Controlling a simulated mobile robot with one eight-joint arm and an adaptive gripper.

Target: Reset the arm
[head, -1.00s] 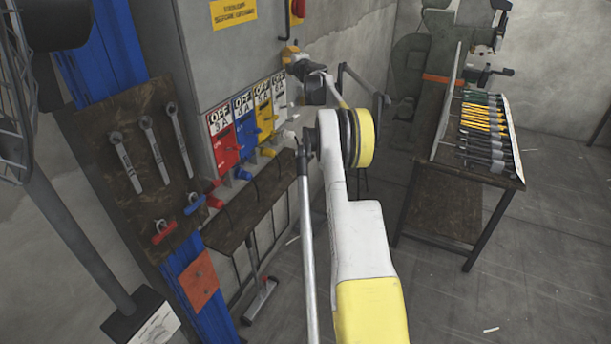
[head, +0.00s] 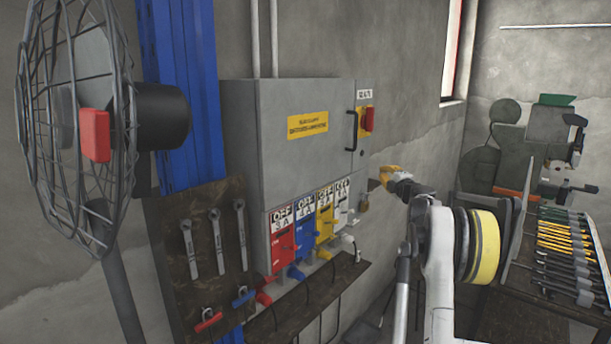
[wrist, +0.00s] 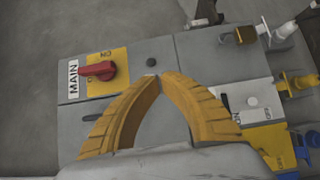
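My arm (head: 437,275) rises at the lower right of the head view. My gripper (head: 384,175) is small there, just right of the grey electrical cabinet (head: 245,150). In the wrist view my gripper (wrist: 155,77) shows two yellow ribbed fingers whose tips meet with nothing between them. The red switch also shows in the head view (head: 368,119). Contact between gripper and cabinet cannot be told.
A caged fan (head: 75,120) stands at the left. Wrenches (head: 216,240) hang on a dark board. Red, blue, yellow and white breaker units (head: 305,232) sit low on the cabinet. A tool table (head: 505,315) and green machine (head: 545,135) stand at the right.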

